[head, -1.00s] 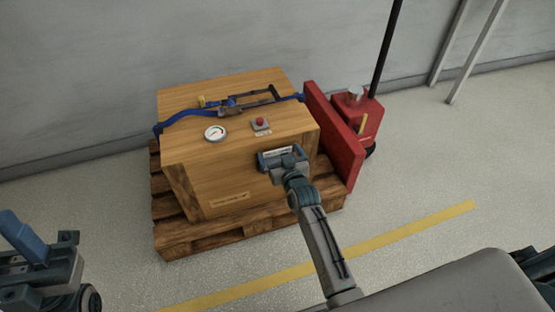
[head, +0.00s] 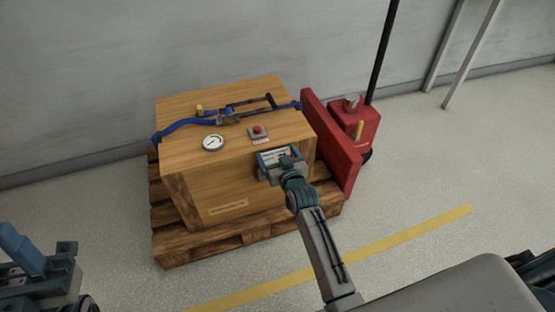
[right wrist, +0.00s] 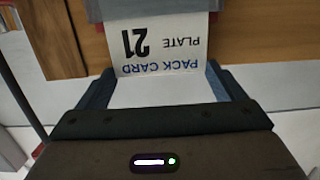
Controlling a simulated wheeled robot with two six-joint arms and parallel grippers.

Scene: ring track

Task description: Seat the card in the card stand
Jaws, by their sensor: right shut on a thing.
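The card (right wrist: 162,60) is white with upside-down print, "PACK CARD PLATE 21", in the right wrist view. My right gripper (right wrist: 155,95) is shut on its near end. In the head view my right gripper (head: 279,162) is at the front top edge of the wooden crate, towards its right corner, with the white card (head: 274,156) showing there. A grey piece (right wrist: 150,6) at the card's far edge seems to be the card stand. Whether the card sits in it I cannot tell. My left gripper (head: 42,262) is at the lower left, partly cut off, away from the crate.
The wooden crate (head: 205,180) stands on a pallet (head: 200,247). A blue strap (head: 180,124), a round gauge (head: 213,143) and a red button box (head: 258,133) are on its top. A red pallet truck (head: 335,150) is right of it. Open floor lies in front.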

